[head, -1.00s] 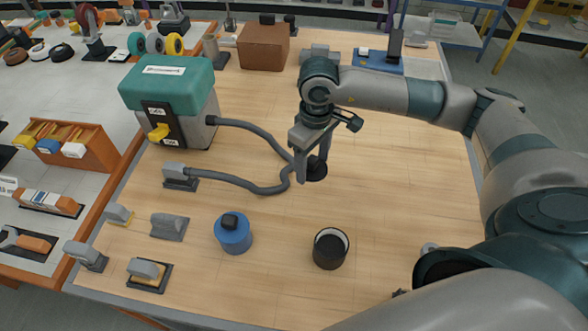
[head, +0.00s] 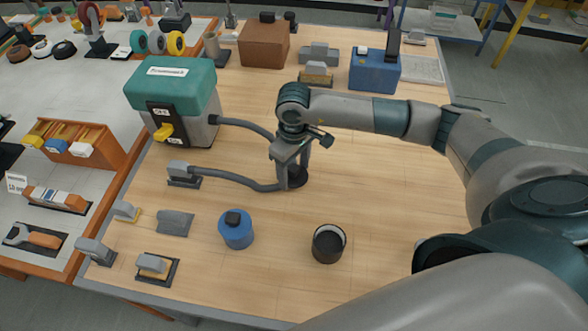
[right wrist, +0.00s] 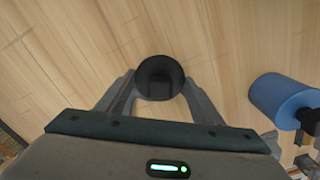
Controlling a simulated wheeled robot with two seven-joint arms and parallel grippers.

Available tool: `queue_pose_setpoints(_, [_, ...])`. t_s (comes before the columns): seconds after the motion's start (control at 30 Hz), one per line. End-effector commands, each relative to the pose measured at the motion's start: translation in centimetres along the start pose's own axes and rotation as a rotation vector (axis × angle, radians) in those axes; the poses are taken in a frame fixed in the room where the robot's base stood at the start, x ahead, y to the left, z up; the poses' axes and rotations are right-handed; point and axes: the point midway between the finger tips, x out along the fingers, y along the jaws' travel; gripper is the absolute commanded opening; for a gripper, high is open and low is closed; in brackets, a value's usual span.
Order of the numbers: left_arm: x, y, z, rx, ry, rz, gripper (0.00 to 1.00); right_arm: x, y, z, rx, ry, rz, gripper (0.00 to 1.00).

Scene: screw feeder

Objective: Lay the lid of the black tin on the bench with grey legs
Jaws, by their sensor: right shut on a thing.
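The black tin (head: 328,248) stands upright and open on the wooden bench top (head: 400,215), its pale inside showing. My right gripper (head: 294,180) points down, left of and beyond the tin, near the hose. It is shut on the round black lid (head: 299,182), whose dark disc also shows between the fingertips in the right wrist view (right wrist: 160,72). The lid is at or just above the wood; I cannot tell whether it touches. The bench's legs are hidden from me. My left gripper is out of view.
A blue canister (head: 236,233) stands left of the tin. A grey hose (head: 235,183) from the green-topped machine (head: 172,90) runs close by my right gripper. A brown box (head: 263,46) and a blue box (head: 374,70) stand at the back. Wood right of the gripper is clear.

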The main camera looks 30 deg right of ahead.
Motion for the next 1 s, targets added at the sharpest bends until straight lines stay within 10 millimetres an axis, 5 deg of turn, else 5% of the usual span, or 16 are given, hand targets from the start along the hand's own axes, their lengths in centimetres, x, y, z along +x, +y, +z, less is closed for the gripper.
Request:
queue_pose_setpoints(0.63, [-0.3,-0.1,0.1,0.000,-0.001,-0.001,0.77,1.8,0.1,0.0,0.000,0.002,0.001,0.30])
queue_pose_setpoints(0.67, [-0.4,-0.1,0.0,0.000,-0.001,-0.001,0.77,1.7,0.1,0.0,0.001,0.001,0.001,0.65])
queue_pose_setpoints(0.73, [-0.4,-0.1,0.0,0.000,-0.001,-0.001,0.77,1.6,0.0,0.0,0.001,0.001,0.001,0.80])
queue_pose_setpoints(1.0, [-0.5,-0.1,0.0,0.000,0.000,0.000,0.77,1.6,0.0,0.0,0.001,0.001,0.000,0.80])
